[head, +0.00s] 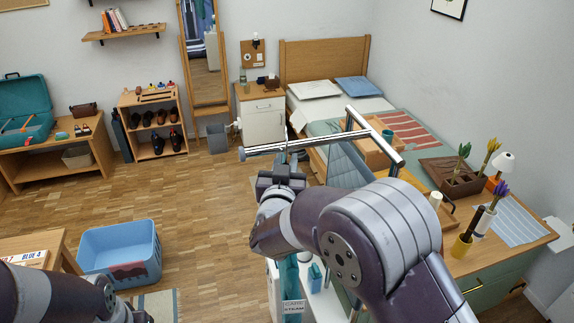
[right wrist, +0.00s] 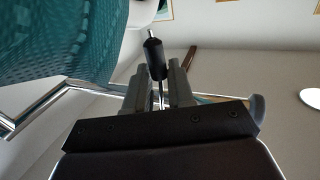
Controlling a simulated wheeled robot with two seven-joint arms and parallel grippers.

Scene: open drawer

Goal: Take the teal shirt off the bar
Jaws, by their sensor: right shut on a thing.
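The teal shirt (right wrist: 50,45) fills the upper left of the right wrist view. In the head view a narrow teal strip of it (head: 290,272) shows below my right arm, with a white label reading "STEAM" at its lower end; the rest is hidden. The metal bar (head: 320,143) runs across the middle of the head view. My right gripper (head: 284,163) is just below the bar, shut on the thin metal hook of the hanger (right wrist: 156,58), which has a dark sleeve. Whether the hook touches the bar is hidden. My left gripper is out of view.
A blue basket (head: 120,250) stands on the floor at left. A desk (head: 520,238) with a planter, lamp and vases is at right. The bed (head: 325,85) is behind the bar. The wooden floor at centre left is clear.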

